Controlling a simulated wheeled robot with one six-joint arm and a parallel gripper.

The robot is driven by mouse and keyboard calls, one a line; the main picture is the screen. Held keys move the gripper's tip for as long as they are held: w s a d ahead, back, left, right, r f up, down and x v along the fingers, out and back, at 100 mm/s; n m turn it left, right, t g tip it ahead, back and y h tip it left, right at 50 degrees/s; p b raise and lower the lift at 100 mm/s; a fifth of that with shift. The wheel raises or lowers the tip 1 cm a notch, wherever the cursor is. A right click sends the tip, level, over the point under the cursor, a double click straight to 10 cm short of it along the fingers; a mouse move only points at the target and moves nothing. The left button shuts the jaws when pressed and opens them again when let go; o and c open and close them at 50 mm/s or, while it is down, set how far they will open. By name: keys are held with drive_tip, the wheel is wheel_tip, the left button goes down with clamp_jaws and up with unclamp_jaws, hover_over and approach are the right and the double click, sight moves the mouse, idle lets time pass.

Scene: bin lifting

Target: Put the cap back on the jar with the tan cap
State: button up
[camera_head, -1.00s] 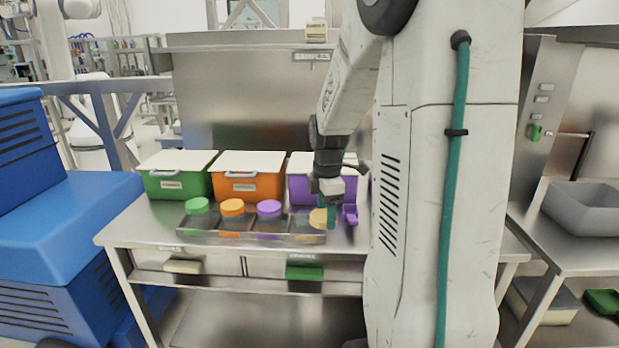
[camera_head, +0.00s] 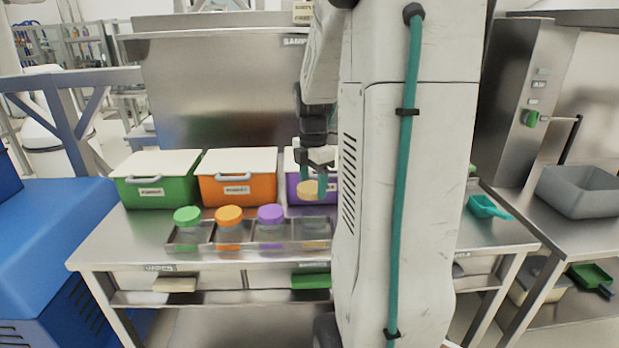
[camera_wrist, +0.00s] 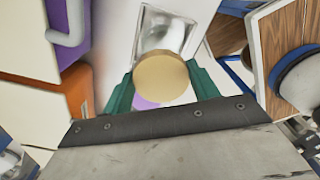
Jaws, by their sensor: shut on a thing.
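My gripper (camera_head: 312,190) is shut on the tan cap (camera_head: 308,191), which it holds in the air above the right end of the metal tray (camera_head: 200,246). In the wrist view the tan cap (camera_wrist: 160,78) sits between the two teal fingers (camera_wrist: 120,95). The clear jar (camera_head: 314,232) below it stands uncapped in the rightmost visible tray compartment, apart from the cap. In the wrist view the cap covers part of what lies beneath it, and the jar is hard to make out.
Jars with green (camera_head: 187,215), orange (camera_head: 229,215) and purple (camera_head: 271,214) caps stand left in the tray. Green (camera_head: 155,188), orange (camera_head: 237,188) and purple (camera_head: 293,190) bins stand behind. A teal scoop (camera_head: 484,207) lies to the right. My arm hides part of the bench.

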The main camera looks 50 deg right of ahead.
sight(316, 211)
drive_tip(key=f, duration=0.2)
drive_tip(key=shift+s+d+f, duration=0.2)
drive_tip(key=shift+d+f, duration=0.1)
drive_tip(key=shift+f, duration=1.3)
drive_tip(key=shift+d+f, duration=0.1)
drive_tip(key=shift+f, duration=0.7)
idle(1.3)
drive_tip(key=o, duration=1.4)
drive_tip(key=shift+c, duration=0.2)
drive_tip(key=shift+r, duration=3.5)
clamp_jaws()
